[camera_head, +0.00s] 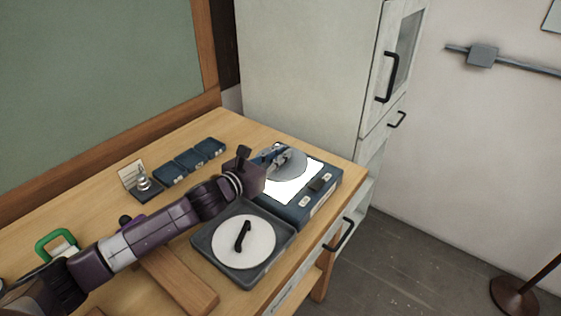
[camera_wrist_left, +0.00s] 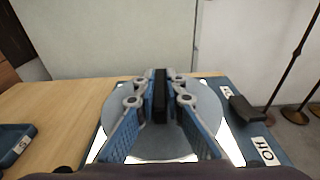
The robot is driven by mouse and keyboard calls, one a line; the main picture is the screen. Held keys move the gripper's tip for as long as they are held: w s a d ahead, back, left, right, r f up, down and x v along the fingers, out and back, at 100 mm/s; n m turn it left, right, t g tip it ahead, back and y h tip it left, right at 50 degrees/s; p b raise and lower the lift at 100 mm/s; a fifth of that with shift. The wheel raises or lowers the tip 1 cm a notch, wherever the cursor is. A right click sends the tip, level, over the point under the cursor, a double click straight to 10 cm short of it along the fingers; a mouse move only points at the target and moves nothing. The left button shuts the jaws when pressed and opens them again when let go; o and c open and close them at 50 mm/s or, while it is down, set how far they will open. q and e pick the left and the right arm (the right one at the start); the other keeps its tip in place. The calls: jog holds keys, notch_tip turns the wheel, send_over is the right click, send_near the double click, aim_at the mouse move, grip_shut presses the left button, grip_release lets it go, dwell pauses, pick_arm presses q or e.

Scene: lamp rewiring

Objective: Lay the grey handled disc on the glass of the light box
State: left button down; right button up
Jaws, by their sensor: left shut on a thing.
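The grey disc (camera_head: 293,164) is over the far part of the glowing white glass (camera_head: 284,190) of the blue light box (camera_head: 319,203). My left gripper (camera_head: 275,157) is shut on the disc's handle. In the left wrist view, the blue-padded fingers pinch the upright black handle (camera_wrist_left: 161,97) above the centre of the grey disc (camera_wrist_left: 207,107). Bright glass (camera_wrist_left: 228,147) shows around the disc's near edge. The disc looks level, at or just above the glass; I cannot tell whether it touches. My right gripper is not in view.
A white disc (camera_head: 226,246) with a black handle lies in a dark tray (camera_head: 203,244) in front of the light box. Several small blue boxes (camera_head: 190,160) stand behind my left arm. A black switch (camera_wrist_left: 246,109) sits on the light box's right side. A pale cabinet (camera_head: 310,70) stands behind.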

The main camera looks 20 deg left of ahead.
pick_arm(q)
notch_tip(320, 180, down, 2)
jog(key=shift+f, duration=0.15)
jog(key=c, duration=2)
grip_release()
jog(key=shift+s, duration=0.1)
jog(key=b+v, duration=0.2)
jog(key=v, duration=0.8)
jog(key=shift+s+a+f, duration=0.1)
jog(key=shift+s+a, duration=0.05)
jog(key=shift+s, duration=0.1)
jog(key=shift+s+a+r, duration=0.15)
jog(key=shift+s+r, duration=0.1)
jog(key=shift+s, duration=0.35)
